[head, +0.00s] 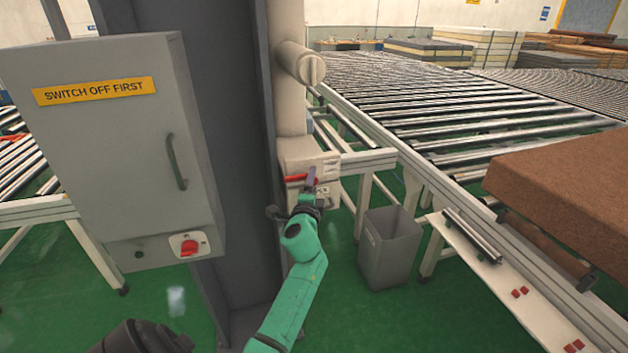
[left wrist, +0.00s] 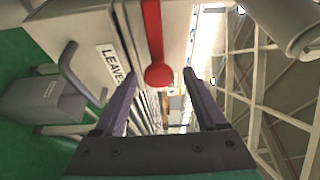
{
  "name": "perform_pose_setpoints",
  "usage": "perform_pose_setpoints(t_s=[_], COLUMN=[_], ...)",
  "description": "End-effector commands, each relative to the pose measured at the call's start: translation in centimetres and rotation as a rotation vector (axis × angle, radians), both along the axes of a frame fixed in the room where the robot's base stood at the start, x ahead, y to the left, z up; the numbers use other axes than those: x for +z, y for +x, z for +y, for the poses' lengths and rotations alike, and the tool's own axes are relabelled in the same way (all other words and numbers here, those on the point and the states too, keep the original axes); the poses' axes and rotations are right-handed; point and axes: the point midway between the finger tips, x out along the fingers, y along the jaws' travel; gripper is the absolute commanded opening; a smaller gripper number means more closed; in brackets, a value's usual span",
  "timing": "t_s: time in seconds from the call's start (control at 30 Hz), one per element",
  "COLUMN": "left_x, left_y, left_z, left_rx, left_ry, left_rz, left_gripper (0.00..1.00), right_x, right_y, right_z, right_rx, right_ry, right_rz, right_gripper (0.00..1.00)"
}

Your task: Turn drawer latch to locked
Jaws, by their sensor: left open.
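The drawer latch is a red lever; in the head view its red bar (head: 297,177) shows on the front of a pale drawer unit (head: 306,160). In the left wrist view the red lever (left wrist: 153,35) ends in a round knob. My left gripper (head: 311,181) is close in front of the unit, beside the lever. In the left wrist view its purple fingers (left wrist: 160,88) are open, with the knob appearing between and just beyond their tips. I cannot tell whether they touch it. My right gripper is out of view.
A grey bin (head: 390,248) stands on the green floor right of my left arm. A grey cabinet (head: 100,190) marked "SWITCH OFF FIRST" with a red switch stands left. Roller conveyors (head: 450,110) and a brown mattress (head: 570,185) are at right.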

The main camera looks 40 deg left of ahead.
Motion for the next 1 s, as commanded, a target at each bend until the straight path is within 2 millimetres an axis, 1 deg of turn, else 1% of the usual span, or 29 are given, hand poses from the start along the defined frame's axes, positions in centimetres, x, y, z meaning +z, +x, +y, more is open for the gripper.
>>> perform_pose_setpoints(t_s=[0.03,0.13,0.37,0.4,0.47,0.5,0.53,0.57,0.83,1.0], left_x=[-0.01,-0.01,-0.06,-0.06,-0.06,-0.06,-0.05,-0.05,-0.04,-0.04], left_y=[0.54,1.13,1.2,1.19,1.18,1.18,1.17,1.17,1.16,1.16], left_z=[0.42,0.76,0.78,0.78,0.77,0.77,0.77,0.77,0.76,0.76], left_rx=[0.002,0.0,-0.001,-0.001,-0.001,-0.001,-0.001,-0.001,-0.001,-0.001], left_ry=[-0.001,-0.001,-0.001,-0.001,-0.001,-0.001,-0.001,-0.001,-0.001,-0.001], left_rz=[-0.001,-0.001,0.0,0.0,0.0,0.0,0.0,0.0,0.0,0.0], left_gripper=[0.73,0.73,0.73,0.58,0.35,0.2,0.08,0.0,0.0,0.0], right_x=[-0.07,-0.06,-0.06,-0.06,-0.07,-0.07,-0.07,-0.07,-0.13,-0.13], right_y=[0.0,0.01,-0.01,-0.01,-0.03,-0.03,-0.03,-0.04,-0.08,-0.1], right_z=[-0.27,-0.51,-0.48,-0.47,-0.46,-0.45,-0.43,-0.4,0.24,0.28], right_rx=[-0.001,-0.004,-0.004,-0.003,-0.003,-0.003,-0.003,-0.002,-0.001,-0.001], right_ry=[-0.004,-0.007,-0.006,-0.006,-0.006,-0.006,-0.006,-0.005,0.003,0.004], right_rz=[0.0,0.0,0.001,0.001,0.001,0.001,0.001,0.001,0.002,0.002], right_gripper=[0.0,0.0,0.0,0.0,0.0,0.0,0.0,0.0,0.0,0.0])
